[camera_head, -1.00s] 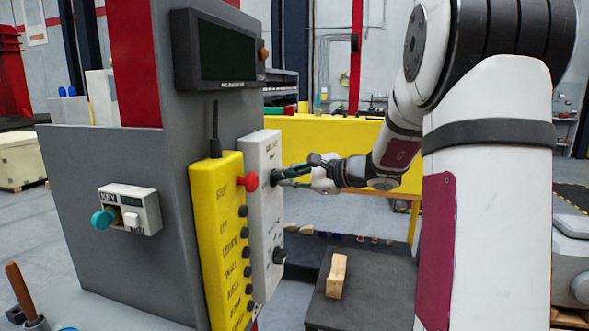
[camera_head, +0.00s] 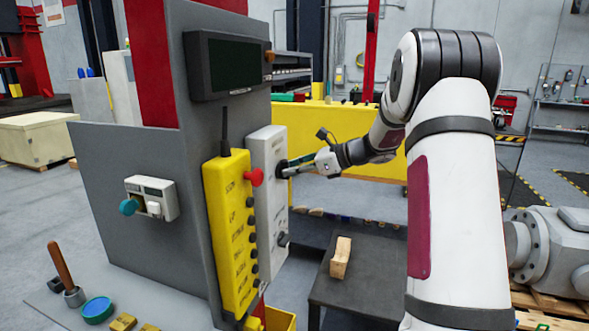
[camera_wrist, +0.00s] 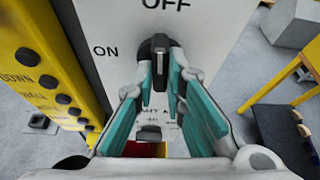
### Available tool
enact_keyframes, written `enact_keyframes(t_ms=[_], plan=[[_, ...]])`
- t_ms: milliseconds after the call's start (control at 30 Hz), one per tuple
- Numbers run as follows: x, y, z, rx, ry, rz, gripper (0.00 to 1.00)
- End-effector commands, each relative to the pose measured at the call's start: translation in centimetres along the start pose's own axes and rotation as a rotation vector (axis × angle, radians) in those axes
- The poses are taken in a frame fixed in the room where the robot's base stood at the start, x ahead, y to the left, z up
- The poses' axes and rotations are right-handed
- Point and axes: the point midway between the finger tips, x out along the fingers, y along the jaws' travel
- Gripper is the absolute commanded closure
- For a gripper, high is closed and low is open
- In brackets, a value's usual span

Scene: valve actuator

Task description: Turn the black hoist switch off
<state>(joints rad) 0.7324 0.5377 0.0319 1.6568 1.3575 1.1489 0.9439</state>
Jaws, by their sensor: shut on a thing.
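The black hoist switch (camera_wrist: 160,47) is a knob on the upper part of a white panel (camera_head: 265,190). In the wrist view its ridge stands about upright, with the pale mark toward the OFF label above it; the ON label is to its left. My gripper (camera_wrist: 160,80), with teal finger pads, is shut on the knob, one finger on each side. In the head view my gripper (camera_head: 290,168) reaches the panel from the right and its fingers hide most of the switch (camera_head: 282,167).
A yellow button box (camera_head: 229,230) with a red knob (camera_head: 255,177) stands just left of the panel. A second dark knob (camera_head: 283,239) is lower on the panel. A dark table (camera_head: 365,285) with a wooden block (camera_head: 341,258) stands to the right below.

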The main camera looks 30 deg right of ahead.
Motion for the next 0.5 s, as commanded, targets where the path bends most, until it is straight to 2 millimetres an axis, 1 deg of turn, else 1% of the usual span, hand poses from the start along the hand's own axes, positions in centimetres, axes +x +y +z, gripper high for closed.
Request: enact_keyframes(t_ms=[200, 500], plan=[[0.15, 0.04, -0.03, 0.032, 0.000, 0.016, 1.00], [0.17, 0.04, -0.03, 0.036, 0.000, 0.017, 1.00]])
